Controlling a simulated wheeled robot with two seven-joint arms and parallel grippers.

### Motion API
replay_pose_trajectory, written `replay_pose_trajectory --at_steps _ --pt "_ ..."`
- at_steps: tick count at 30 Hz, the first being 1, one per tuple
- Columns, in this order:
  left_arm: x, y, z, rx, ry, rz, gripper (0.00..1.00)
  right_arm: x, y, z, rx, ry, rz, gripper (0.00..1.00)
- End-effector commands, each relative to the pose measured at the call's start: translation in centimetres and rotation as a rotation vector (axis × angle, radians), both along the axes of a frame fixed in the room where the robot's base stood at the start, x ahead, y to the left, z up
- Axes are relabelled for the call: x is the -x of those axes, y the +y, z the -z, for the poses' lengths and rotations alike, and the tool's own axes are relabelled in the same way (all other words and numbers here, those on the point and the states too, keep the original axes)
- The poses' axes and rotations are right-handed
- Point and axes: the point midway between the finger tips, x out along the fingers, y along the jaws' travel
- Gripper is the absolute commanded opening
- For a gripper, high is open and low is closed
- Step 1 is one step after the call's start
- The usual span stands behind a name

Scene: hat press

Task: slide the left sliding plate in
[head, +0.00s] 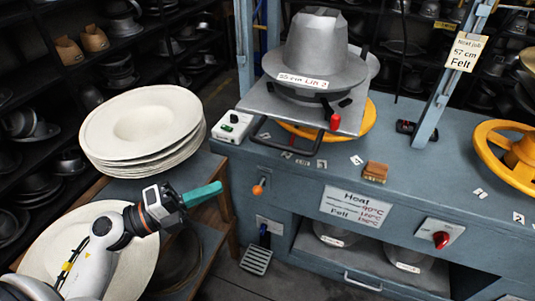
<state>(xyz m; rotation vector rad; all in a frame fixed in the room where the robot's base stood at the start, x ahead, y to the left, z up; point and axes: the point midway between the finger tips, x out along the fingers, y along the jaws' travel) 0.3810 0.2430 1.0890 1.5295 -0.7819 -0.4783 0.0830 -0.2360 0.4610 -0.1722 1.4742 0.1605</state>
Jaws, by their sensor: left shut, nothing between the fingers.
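The left sliding plate (258,104) is a flat grey metal plate above the left part of the blue press bench. A grey hat-shaped metal block (315,45) labelled "55 cm" stands on it. A red-knobbed lever (334,121) is at the plate's front edge, and a dark loop handle (256,131) shows below its front left side. My left gripper (208,193) has teal fingers, shut and empty. It is in front of the bench, lower left of the plate and apart from it, pointing right. My right gripper is not in view.
A stack of cream felt discs (140,122) stands left of the bench, with another cream disc (45,243) under my left arm. A yellow ring (368,121) sits under the plate. A white control box (232,126), a brush (375,172) and a blue post (440,85) are on the bench.

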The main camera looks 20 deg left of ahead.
Motion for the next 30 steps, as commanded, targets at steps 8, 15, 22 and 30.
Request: replay_pose_trajectory --at_steps 8,15,22,30 --pt "-1.6 -2.2 -0.9 -0.019 -0.005 0.018 0.0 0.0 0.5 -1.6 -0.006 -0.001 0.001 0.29" --pt "-5.2 -6.0 -1.8 -0.015 -0.006 0.016 0.0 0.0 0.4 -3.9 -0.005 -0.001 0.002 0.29" --pt "-8.5 -7.6 -2.2 -0.017 -0.003 0.014 0.0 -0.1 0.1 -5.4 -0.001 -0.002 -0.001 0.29" --pt "-10.3 -7.6 -2.2 -0.019 -0.002 0.015 0.0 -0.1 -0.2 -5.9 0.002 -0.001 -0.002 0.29"
